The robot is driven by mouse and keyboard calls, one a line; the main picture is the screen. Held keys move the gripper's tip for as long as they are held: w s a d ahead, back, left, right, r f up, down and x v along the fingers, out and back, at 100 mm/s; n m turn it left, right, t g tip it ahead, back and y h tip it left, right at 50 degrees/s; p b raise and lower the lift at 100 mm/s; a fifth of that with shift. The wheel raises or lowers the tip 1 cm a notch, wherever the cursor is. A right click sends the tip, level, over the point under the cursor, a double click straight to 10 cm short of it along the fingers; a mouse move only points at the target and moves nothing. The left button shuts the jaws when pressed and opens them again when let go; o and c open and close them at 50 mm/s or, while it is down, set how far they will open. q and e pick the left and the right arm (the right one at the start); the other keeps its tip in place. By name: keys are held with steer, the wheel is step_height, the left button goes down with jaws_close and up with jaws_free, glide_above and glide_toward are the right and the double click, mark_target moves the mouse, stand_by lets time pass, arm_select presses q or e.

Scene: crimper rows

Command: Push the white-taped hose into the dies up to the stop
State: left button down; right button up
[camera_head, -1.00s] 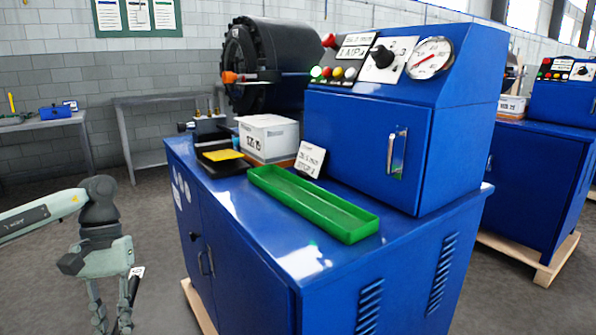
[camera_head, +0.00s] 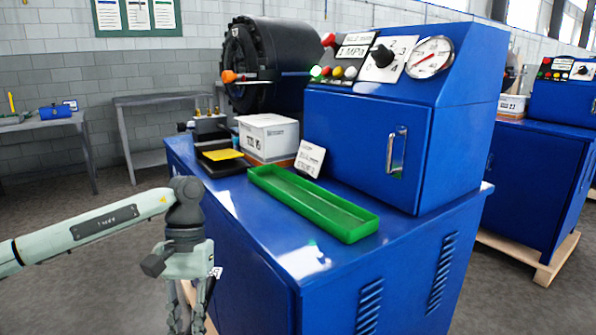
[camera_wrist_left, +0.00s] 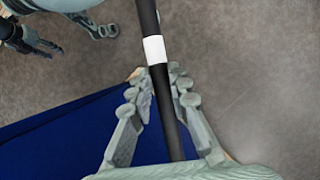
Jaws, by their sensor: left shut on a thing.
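The hose (camera_wrist_left: 164,88) is black with a white tape band (camera_wrist_left: 153,48), seen in the left wrist view. My left gripper (camera_wrist_left: 163,92) is shut on it, with the band just beyond the fingertips and the hose running on out of the picture. In the head view my left gripper (camera_head: 190,314) hangs beside the cabinet's left front, low and well away from the crimper head; the hose is hardly made out there. The black round crimper head (camera_head: 243,62) stands at the back of the machine. It is seen from the side, so its dies and stop are hidden.
The blue cabinet (camera_head: 240,232) carries a green tray (camera_head: 313,203), a white box (camera_head: 267,136), a sign card (camera_head: 309,158) and a black tray with yellow inside (camera_head: 222,156). An orange-tipped part (camera_head: 229,76) sits at the crimper head.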

steer(key=f, duration=0.4)
steer(key=shift+s+f, duration=0.15)
steer(key=shift+s, duration=0.25)
